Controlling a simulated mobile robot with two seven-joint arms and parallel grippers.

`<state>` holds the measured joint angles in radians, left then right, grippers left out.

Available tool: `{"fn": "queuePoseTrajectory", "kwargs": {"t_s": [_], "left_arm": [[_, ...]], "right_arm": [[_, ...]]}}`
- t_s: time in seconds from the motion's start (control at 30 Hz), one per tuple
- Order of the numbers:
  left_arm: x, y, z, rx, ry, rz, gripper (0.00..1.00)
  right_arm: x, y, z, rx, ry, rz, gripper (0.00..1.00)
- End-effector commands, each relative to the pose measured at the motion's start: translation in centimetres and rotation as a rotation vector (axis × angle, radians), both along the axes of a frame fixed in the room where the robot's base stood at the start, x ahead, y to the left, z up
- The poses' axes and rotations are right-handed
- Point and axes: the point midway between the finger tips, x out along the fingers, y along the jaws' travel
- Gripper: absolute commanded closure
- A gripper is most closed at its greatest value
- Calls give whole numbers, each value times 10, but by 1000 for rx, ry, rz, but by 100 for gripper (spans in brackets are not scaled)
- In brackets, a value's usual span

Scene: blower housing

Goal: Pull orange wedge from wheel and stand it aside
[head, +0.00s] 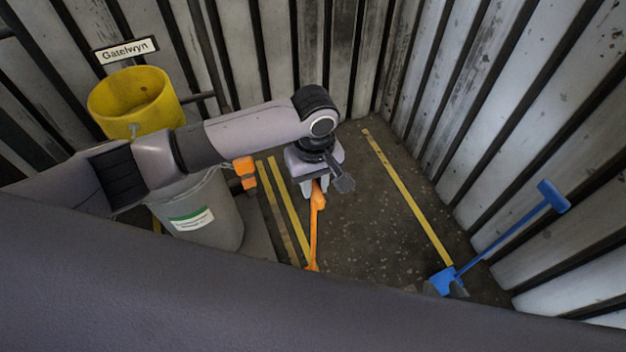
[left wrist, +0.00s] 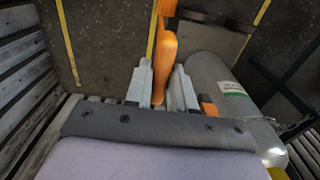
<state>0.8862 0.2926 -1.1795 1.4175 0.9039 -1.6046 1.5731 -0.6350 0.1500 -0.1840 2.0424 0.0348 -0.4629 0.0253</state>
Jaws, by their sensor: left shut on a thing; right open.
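The orange wedge (head: 315,235) shows as a long, narrow orange handle in the head view. It runs down from my left gripper (head: 315,187) towards the floor, and its lower end is cut off by my own grey body in the foreground. In the left wrist view my left gripper (left wrist: 159,85) is shut on the orange handle (left wrist: 166,55), which stands between the two pale fingers. I cannot tell whether its far end touches anything. No wheel can be made out. My right gripper is not in view.
A grey bin (head: 212,215) with a green-and-white label stands left, with a small orange block (head: 245,170) beside it. A yellow tub (head: 140,103) is behind. A blue long-handled tool (head: 505,235) leans at the right wall. Floor between yellow lines (head: 405,195) is clear.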

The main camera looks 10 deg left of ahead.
Motion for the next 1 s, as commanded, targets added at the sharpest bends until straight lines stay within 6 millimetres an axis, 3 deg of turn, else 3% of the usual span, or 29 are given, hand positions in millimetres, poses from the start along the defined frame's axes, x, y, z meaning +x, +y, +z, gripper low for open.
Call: {"fn": "queuePoseTrajectory", "kwargs": {"t_s": [0.03,0.43,0.87,1.0], "left_arm": [[0,-1,8,-2,0,0,100],[0,-1,26,-3,-1,0,100],[1,-1,26,-4,-4,-1,100],[1,-1,42,-4,-4,-2,100]], "right_arm": [[0,0,9,0,0,0,57],[0,0,41,-1,0,1,57],[0,-1,42,-3,-3,3,57],[-2,-2,53,-11,-1,3,57]]}}
